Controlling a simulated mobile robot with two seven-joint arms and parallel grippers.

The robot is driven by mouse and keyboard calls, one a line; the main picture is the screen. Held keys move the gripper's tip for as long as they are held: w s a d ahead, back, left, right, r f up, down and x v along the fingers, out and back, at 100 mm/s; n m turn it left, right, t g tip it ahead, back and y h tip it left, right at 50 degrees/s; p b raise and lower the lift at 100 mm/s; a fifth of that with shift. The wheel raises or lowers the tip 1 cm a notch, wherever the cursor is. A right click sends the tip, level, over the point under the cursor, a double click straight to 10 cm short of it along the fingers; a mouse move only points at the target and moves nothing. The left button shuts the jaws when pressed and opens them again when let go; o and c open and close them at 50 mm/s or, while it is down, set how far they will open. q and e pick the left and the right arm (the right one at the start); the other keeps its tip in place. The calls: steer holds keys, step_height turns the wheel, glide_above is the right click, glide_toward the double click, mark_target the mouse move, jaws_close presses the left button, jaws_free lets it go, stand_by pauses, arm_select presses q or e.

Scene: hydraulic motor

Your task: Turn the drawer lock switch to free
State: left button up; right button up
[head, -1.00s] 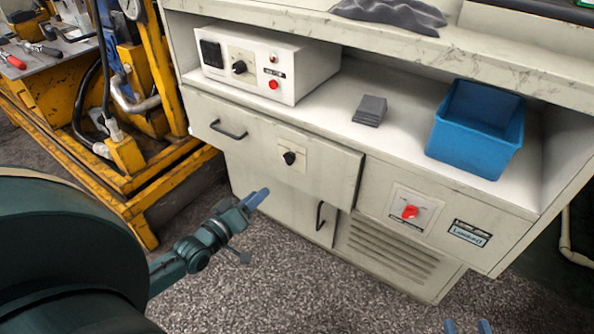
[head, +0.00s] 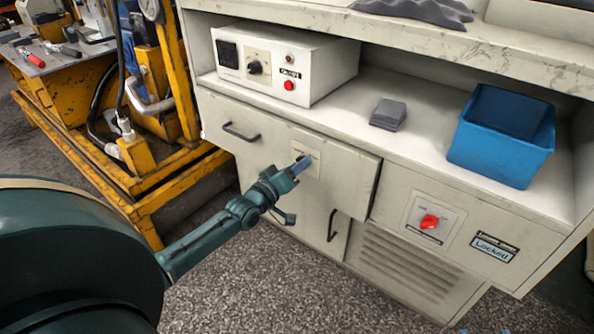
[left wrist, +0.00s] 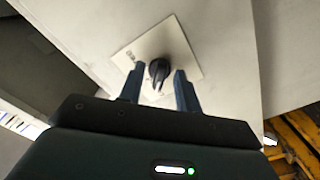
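The drawer front (head: 225,112) carries a black knob on a pale plate (head: 308,154). My left gripper (head: 300,163) is in front of this plate and hides the knob in the head view. In the left wrist view the black knob (left wrist: 159,72) sits between the two open fingers, with a finger on each side; I cannot tell whether they touch it. A red rotary switch (head: 429,221) sits on a plate at the lower right, beside a sign (head: 494,247) reading "Locked". Only a faint bluish sliver at the bottom edge may be my right gripper.
A control box (head: 320,75) with a black dial and red button stands on the shelf. A grey block (head: 388,114) and a blue bin (head: 500,135) are to its right. A yellow frame (head: 165,190) stands left of the cabinet. The floor in front is clear.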

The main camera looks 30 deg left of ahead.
arm_select(q)
steer(key=shift+w, duration=0.2)
steer(key=shift+c, duration=0.2)
steer(key=c, duration=0.6)
steer(key=shift+c, duration=0.2)
steer(key=m+p, duration=0.6)
steer(key=m, duration=1.1)
steer(key=shift+m, duration=0.4)
arm_select(e)
steer(key=g+h, duration=0.1)
steer(key=d+m+g+h, duration=0.1)
steer(key=m+g, duration=0.1)
steer(key=shift+s+d+f+g+h, duration=0.15)
steer(key=shift+s+d+g+h, duration=0.15)
steer(key=shift+d+g+h, duration=0.1)
